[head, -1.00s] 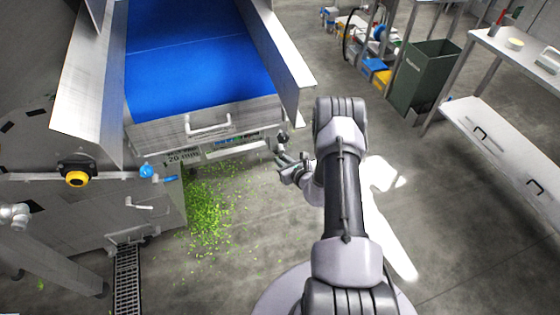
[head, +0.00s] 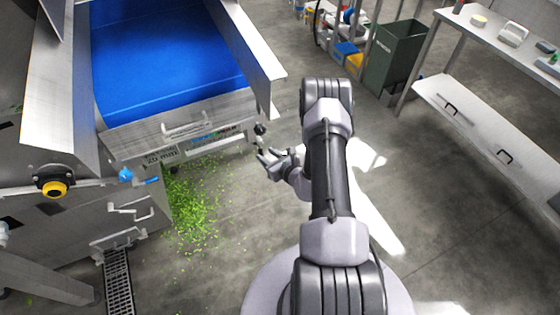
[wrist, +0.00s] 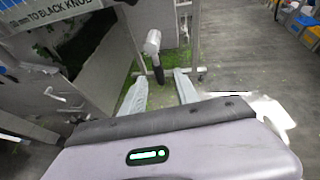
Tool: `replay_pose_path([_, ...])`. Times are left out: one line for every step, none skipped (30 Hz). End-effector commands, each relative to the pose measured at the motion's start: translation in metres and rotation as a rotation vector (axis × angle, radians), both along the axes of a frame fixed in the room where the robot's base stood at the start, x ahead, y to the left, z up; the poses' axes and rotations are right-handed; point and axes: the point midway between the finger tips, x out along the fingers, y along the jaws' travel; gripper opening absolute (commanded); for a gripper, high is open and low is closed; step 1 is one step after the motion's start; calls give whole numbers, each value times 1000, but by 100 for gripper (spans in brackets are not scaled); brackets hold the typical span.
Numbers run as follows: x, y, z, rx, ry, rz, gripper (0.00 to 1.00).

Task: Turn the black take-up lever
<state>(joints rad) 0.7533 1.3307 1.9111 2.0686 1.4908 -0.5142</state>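The black take-up lever (head: 260,128) is at the right front corner of the blue-belt machine, small in the head view. In the wrist view the lever shows a pale metal hub (wrist: 152,42) and a black end (wrist: 158,73) pointing down, lying between my fingers in the picture. My gripper (head: 264,157) is just below and in front of the lever in the head view. In the wrist view my gripper (wrist: 160,88) has its two fingers spread, with nothing held. I see no clear contact with the lever; the depth gap is hard to judge.
The machine's metal front (head: 185,130) and blue belt (head: 165,60) stand close on the left. Green scraps (head: 192,205) lie on the floor below. A yellow-and-black knob (head: 54,187) and a blue handle (head: 128,175) are farther left. The floor to the right is open up to a bench (head: 490,125).

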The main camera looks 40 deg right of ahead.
Motion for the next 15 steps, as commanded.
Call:
replay_pose_path([-15,0,11,4,3,-5,37])
replay_pose_path([-23,1,14,3,3,-6,37])
replay_pose_path([-35,2,19,4,2,-6,37])
replay_pose_path([-44,3,23,4,3,-6,37])
replay_pose_path([-53,3,26,3,3,-7,37])
replay_pose_path([-64,5,31,4,2,-7,37])
replay_pose_path([-72,5,34,3,2,-6,37])
replay_pose_path([-80,6,37,3,2,-6,37])
replay_pose_path([-88,7,40,2,1,-6,37])
replay_pose_path([-94,8,42,3,1,-6,37])
replay_pose_path([-99,8,44,1,1,-5,37])
replay_pose_path([-104,9,46,2,1,-4,37])
replay_pose_path([-108,9,47,2,1,-4,37])
replay_pose_path([-110,9,48,1,0,-4,37])
replay_pose_path([-113,10,49,1,-1,-3,37])
